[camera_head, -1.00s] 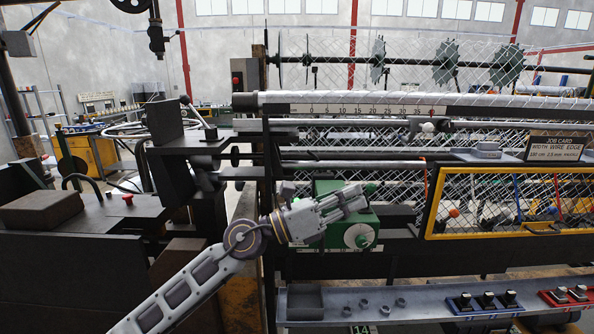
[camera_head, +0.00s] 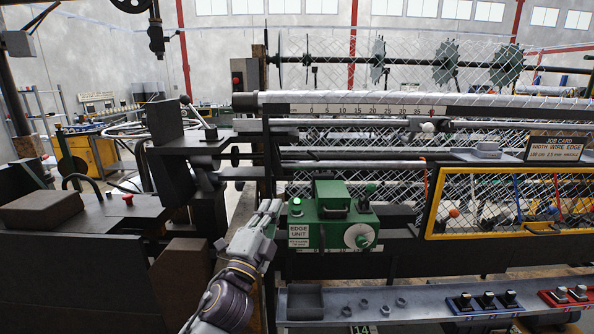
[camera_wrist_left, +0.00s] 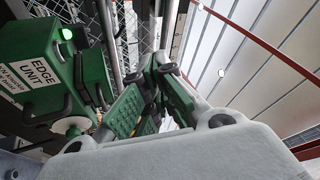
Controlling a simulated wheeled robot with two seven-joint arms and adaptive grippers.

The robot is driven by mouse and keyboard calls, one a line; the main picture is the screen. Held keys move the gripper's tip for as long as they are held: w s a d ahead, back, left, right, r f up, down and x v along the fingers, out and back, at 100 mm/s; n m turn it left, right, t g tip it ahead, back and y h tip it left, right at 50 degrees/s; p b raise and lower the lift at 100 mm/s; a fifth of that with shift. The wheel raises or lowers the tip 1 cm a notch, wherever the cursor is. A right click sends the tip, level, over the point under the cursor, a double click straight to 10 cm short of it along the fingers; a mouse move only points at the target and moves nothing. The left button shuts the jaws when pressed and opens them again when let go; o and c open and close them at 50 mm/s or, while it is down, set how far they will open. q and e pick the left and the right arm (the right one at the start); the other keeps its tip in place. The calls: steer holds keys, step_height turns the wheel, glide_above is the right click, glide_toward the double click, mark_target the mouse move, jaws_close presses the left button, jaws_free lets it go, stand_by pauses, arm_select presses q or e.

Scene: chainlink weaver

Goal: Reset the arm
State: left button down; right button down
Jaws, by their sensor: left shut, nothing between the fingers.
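My left arm comes up from the bottom of the head view, with its left gripper (camera_head: 270,206) pointing up and away. The gripper is shut and empty, just left of the green edge unit (camera_head: 335,238). In the left wrist view the gripper's green-padded fingers (camera_wrist_left: 155,92) are together with nothing held. The edge unit also shows at the left of the wrist view (camera_wrist_left: 30,48), with its green lamp lit. A small gap between gripper and unit cannot be judged exactly. My right gripper is not in view.
A grey shelf (camera_head: 430,304) with several nuts and switches runs below the edge unit. Dark machine blocks (camera_head: 80,262) stand at the left. A yellow-framed mesh guard (camera_head: 515,232) is at the right. Long rollers and rails (camera_head: 350,124) cross behind.

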arm_select(q)
steer(key=s+a+f+n+g+y, duration=0.2)
steer(key=a+f+n+g+y, duration=0.15)
steer(key=f, duration=0.45)
steer(key=s+a+f+n+g+y, duration=0.2)
steer(key=a+f+n, duration=0.25)
steer(key=f, duration=0.25)
steer(key=s+a+f+n+g+y, duration=0.2)
steer(key=a+f+n+g, duration=0.15)
steer(key=f, duration=0.45)
steer(key=s+a+f+n+g, duration=0.25)
steer(key=s+f+g, duration=0.25)
steer(key=s+f, duration=0.45)
steer(key=s+a+f+n+g, duration=0.2)
steer(key=s+f+n+g, duration=0.15)
steer(key=s+f, duration=0.6)
steer(key=s+f+m+g, duration=0.1)
steer(key=s+f, duration=0.2)
steer(key=f, duration=1.2)
steer(key=s+f+g, duration=0.1)
steer(key=s+f, duration=0.1)
steer(key=f, duration=1.3)
steer(key=s+a+f, duration=0.2)
steer(key=s+f, duration=0.8)
steer(key=s, duration=0.1)
steer(key=s+a+f+g, duration=0.1)
steer(key=s+a+f, duration=0.1)
steer(key=s+f, duration=0.8)
steer(key=shift+s, duration=0.9)
